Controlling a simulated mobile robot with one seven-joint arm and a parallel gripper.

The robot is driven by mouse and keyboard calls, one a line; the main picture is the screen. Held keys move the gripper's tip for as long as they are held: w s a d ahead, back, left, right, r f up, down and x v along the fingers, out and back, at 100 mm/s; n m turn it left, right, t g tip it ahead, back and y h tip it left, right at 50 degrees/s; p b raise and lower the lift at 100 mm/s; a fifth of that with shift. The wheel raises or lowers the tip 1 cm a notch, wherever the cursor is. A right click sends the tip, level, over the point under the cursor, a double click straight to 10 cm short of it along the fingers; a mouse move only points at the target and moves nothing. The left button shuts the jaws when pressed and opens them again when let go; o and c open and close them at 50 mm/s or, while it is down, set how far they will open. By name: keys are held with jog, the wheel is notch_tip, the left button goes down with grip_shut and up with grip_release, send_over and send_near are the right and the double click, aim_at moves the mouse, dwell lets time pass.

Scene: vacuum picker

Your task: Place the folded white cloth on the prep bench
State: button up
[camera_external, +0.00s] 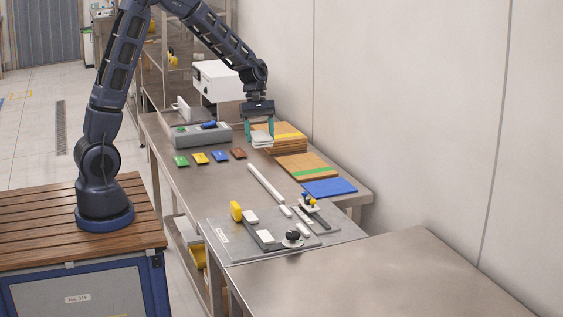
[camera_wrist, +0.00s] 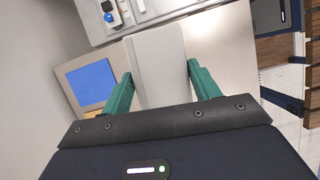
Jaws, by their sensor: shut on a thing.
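The folded white cloth (camera_external: 262,142) is held between the green fingers of my gripper (camera_external: 258,132), near the stacked boards at the far part of the long steel bench. In the wrist view the cloth (camera_wrist: 158,65) shows as a pale flat slab between the two fingers of my gripper (camera_wrist: 162,85). I cannot tell exactly how high it is above the surface below. Steel bench tops show at the long bench (camera_external: 225,185) and the bare front bench (camera_external: 390,275). I cannot tell which one is called the prep bench.
Wooden boards (camera_external: 300,166) and a blue board (camera_external: 330,187) lie along the wall side. A grey box (camera_external: 203,135) and several colored cards (camera_external: 219,157) lie left of my gripper. A grey plate (camera_external: 235,245) with small parts lies nearer. The front bench top is clear.

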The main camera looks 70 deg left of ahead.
jog(key=w+d, duration=0.8)
jog(key=d, duration=0.1)
jog(key=r, duration=0.2)
send_over(380, 257)
jog(key=a, duration=0.2)
jog(key=f, duration=2)
jog(key=shift+d+f, duration=0.25)
jog(key=shift+f, duration=0.15)
jog(key=o, duration=1)
jog(key=shift+c, duration=0.2)
